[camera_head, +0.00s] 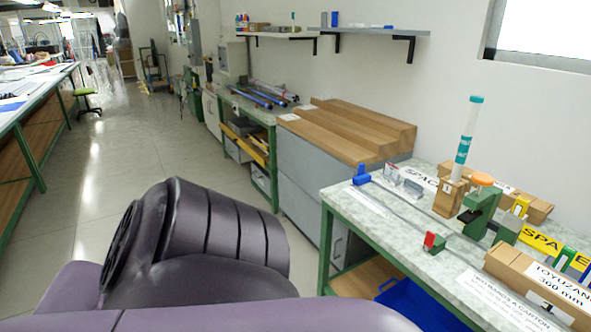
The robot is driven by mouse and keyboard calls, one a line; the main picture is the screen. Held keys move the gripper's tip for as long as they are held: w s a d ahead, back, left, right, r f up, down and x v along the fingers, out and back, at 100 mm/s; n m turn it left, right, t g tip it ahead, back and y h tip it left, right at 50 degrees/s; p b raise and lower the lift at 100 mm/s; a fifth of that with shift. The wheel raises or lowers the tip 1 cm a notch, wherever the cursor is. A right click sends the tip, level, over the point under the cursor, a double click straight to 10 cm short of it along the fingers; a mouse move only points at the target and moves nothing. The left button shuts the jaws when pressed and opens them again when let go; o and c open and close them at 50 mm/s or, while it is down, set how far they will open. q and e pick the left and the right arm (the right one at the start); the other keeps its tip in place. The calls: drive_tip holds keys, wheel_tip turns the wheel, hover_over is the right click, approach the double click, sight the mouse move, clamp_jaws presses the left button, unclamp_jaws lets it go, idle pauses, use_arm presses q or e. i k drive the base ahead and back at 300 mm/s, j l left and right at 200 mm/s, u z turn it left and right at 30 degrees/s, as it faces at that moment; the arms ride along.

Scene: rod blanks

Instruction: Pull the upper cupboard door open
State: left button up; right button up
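A grey cupboard (298,158) with a wooden stepped top stands against the right wall, beyond the near workbench. Its front shows an upper panel and a lower part (296,196), and both look closed. A small dark handle (338,246) shows low on the grey front near the bench leg. I cannot tell for certain which panel is the upper door. Purple links of my own arm fill the lower left and hide part of the floor before the cupboard. Neither of my grippers is in view.
The near workbench (358,200) at right carries cartons, a green fixture (482,208) and a tube (466,140). A blue bin (425,305) sits below it. Wall shelves (375,32) hang above. The aisle floor (130,150) at left is clear.

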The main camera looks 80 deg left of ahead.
sight(312, 168)
drive_tip(key=u, duration=2.45)
drive_tip(key=i+j+z, duration=0.1)
drive_tip(key=z, duration=0.4)
drive_tip(key=i+j+z, duration=0.2)
drive_tip(key=j, duration=0.2)
drive_tip(key=j+z, duration=0.25)
drive_tip(key=j, duration=0.15)
drive_tip(key=i+j, duration=0.1)
drive_tip(key=j, duration=0.4)
drive_tip(key=i+j+z, duration=0.1)
drive_tip(key=j, duration=0.4)
drive_tip(key=i+j, duration=0.15)
drive_tip(key=j, duration=0.4)
drive_tip(key=i+j+z, duration=0.1)
drive_tip(key=j, duration=0.4)
drive_tip(key=i+j+z, duration=0.1)
drive_tip(key=j, duration=0.45)
drive_tip(key=i+j, duration=0.15)
drive_tip(key=j, duration=0.2)
drive_tip(key=i+j, duration=0.15)
drive_tip(key=j, duration=0.2)
